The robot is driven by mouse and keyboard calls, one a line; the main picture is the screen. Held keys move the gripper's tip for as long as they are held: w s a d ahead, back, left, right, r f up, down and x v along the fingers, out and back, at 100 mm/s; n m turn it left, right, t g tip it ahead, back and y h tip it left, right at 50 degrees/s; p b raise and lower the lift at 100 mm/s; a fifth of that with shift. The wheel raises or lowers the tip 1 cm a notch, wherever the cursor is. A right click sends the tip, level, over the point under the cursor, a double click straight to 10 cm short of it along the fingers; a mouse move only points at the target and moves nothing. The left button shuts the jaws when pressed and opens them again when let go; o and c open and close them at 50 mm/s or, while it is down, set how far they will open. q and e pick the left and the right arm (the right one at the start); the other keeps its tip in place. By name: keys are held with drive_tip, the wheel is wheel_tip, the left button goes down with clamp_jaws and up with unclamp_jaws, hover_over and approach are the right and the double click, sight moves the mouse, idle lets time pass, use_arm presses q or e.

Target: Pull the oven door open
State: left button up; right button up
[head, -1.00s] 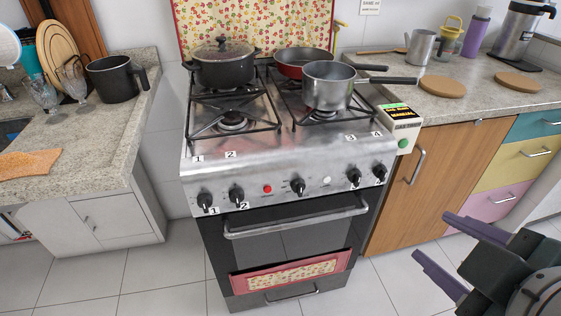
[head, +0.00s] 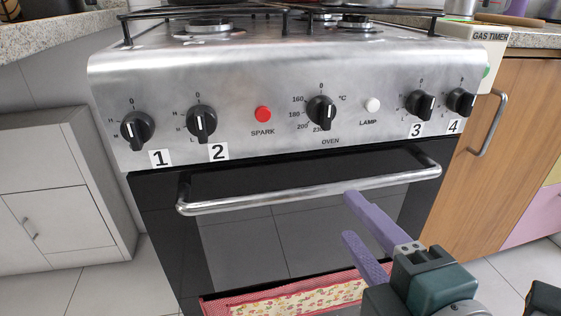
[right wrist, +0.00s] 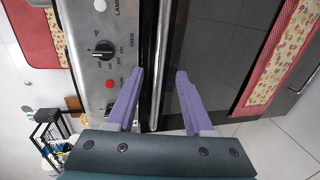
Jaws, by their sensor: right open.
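The oven door (head: 300,240) is shut, with a dark glass front. Its silver bar handle (head: 255,201) runs across the top of the door. My right gripper (head: 348,214) is open and empty, with purple fingers. In the head view its upper fingertip shows at the lower edge of the handle, right of the middle. In the right wrist view the handle (right wrist: 161,40) runs between the two open fingertips (right wrist: 160,74). I cannot tell whether the bar is between them in depth. My left gripper is not in view.
The control panel (head: 280,70) above the handle has several black knobs, a red button (head: 263,114) and a white one. Cabinets (head: 60,190) stand left, a wooden cabinet door (head: 500,170) right. Tiled floor is clear beside the oven.

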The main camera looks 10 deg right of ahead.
sight(329, 192)
drive_tip(key=w+b, duration=0.1)
drive_tip(key=w, duration=0.2)
drive_tip(key=w+f+b, duration=0.1)
drive_tip(key=w, duration=0.2)
drive_tip(key=w+b, duration=0.1)
drive_tip(key=w, duration=0.2)
drive_tip(key=shift+w+a+f, duration=0.1)
drive_tip(key=shift+a+f, duration=0.05)
drive_tip(key=shift+f, duration=0.25)
drive_tip(key=shift+c, duration=0.4)
drive_tip(key=shift+c, duration=0.8)
clamp_jaws()
